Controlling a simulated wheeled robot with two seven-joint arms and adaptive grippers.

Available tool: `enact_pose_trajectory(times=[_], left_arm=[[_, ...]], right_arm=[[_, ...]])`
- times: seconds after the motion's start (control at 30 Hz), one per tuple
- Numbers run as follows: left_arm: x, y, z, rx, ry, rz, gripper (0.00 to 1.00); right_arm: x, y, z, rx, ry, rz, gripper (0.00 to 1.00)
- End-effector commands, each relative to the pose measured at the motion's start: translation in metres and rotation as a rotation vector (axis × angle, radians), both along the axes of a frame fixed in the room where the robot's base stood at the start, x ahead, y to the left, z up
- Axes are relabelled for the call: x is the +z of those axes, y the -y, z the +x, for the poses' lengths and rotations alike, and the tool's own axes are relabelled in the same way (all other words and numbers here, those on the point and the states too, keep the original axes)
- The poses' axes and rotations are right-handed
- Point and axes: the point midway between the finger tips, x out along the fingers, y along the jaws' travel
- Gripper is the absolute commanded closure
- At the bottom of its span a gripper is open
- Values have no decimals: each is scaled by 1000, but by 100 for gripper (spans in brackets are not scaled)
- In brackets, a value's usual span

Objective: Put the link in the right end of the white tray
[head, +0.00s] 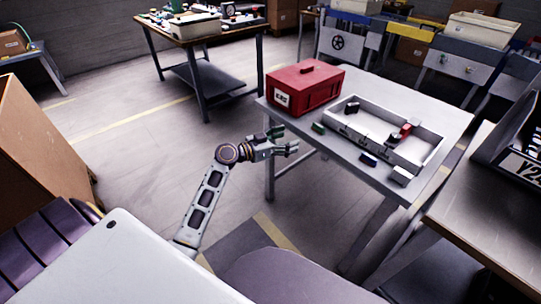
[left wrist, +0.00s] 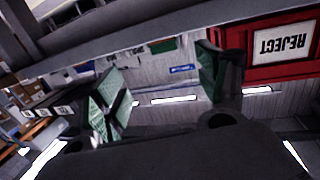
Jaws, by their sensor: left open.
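The white tray (head: 437,158) lies on the grey table, with a dark piece (head: 351,107) in its left end and a red piece (head: 405,130) with a dark part toward its right end. I cannot tell which small part is the link. A green piece (head: 318,128), a dark blue piece (head: 368,159) and a pale grey block (head: 400,176) lie along the tray's front side. My left gripper (head: 286,141) is open and empty, just off the table's left edge, apart from all these. Its green-padded fingers show spread in the left wrist view (left wrist: 165,85). My right gripper is out of view.
A red box (head: 305,88) stands at the table's back left; its REJECT label shows upside down in the left wrist view (left wrist: 283,45). Another bench (head: 510,190) is at the right.

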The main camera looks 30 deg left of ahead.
Motion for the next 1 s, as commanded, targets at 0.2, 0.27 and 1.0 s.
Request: enact_pose_trajectory(times=[0.2, 0.27, 1.0], left_arm=[[-57, 19, -14, -13, -147, 28, 26], [-79, 26, -21, -17, -208, 40, 26], [-339, 81, -196, 89, -961, 281, 26]], right_arm=[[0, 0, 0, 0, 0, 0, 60], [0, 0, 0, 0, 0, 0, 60], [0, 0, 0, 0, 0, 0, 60]])
